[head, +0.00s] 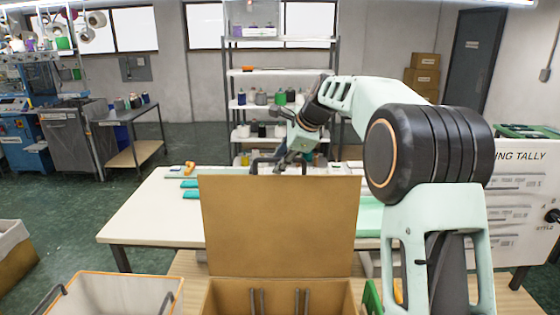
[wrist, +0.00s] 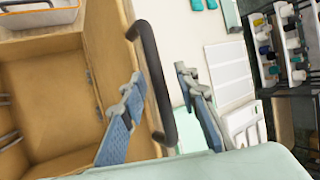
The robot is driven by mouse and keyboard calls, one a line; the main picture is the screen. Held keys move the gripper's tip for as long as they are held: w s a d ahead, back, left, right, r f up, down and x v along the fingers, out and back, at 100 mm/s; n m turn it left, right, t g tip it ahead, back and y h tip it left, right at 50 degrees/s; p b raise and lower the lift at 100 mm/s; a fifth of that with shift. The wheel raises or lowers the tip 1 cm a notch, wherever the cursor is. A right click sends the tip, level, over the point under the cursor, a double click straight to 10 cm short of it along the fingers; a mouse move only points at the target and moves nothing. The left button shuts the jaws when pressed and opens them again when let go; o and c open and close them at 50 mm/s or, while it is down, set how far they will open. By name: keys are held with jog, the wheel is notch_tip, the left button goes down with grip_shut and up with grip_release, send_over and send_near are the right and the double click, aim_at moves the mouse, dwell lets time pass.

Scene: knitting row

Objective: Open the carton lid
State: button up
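The brown carton (head: 278,298) stands at the bottom of the head view, its inside showing. Its lid (head: 280,225) stands up at the carton's far side, about upright. A dark handle (head: 256,163) sits at the lid's top edge. In the wrist view the handle (wrist: 157,85) is a dark bar along the lid edge. My gripper (head: 288,163) is at the lid's top edge. In the wrist view my gripper (wrist: 160,88) is open, with one blue-grey finger on each side of the handle and a gap visible on the right. Contact with the left finger is unclear.
A white table (head: 150,215) with teal items (head: 190,190) stands behind the lid. A grey-white bin (head: 118,295) is left of the carton. A tally board (head: 515,200) is at the right. Shelves (head: 277,72) stand at the back.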

jog(key=v, duration=1.2)
